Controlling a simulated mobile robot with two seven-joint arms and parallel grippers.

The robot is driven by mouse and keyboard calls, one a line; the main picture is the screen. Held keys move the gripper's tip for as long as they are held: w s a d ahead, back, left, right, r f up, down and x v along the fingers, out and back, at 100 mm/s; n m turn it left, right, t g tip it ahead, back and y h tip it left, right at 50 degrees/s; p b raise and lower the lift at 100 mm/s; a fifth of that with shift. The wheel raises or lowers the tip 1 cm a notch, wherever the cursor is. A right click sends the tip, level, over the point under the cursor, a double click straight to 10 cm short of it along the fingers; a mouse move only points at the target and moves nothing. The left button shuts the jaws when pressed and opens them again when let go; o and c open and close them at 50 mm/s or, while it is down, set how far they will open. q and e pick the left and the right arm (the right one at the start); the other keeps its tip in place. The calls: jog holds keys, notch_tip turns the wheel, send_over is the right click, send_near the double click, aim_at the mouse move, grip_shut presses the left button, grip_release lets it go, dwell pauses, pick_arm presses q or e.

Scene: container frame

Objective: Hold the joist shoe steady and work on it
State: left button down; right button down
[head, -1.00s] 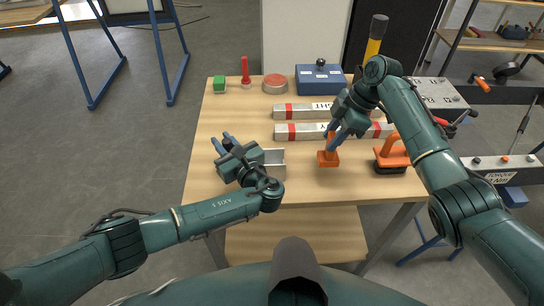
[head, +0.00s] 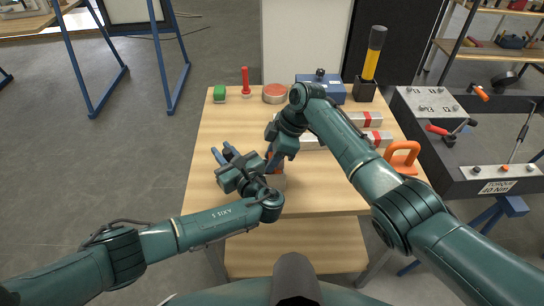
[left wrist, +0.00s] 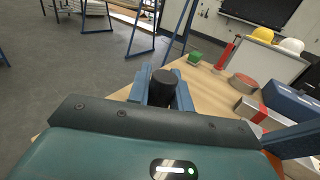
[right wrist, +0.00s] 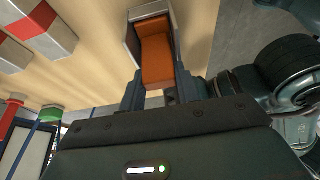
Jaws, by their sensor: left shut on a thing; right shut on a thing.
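The grey metal joist shoe (head: 278,181) is on the table in front, partly hidden by both grippers. In the right wrist view its walls (right wrist: 131,42) stand around an orange block (right wrist: 157,55). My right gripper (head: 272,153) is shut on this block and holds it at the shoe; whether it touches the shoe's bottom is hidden. My left gripper (head: 226,152) is beside the shoe to the left, its fingers turned away up and left. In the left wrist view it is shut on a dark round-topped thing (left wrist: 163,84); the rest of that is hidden.
White beams with red bands (head: 368,119) lie behind, partly under my right arm. An orange-handled tool (head: 403,153) stands at the right. A green block (head: 219,94), red tool (head: 245,80), round tin (head: 274,93) and blue box (head: 326,87) line the back. The left table area is clear.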

jog(key=shift+f, duration=0.2)
jog(key=c, duration=1.3)
grip_release()
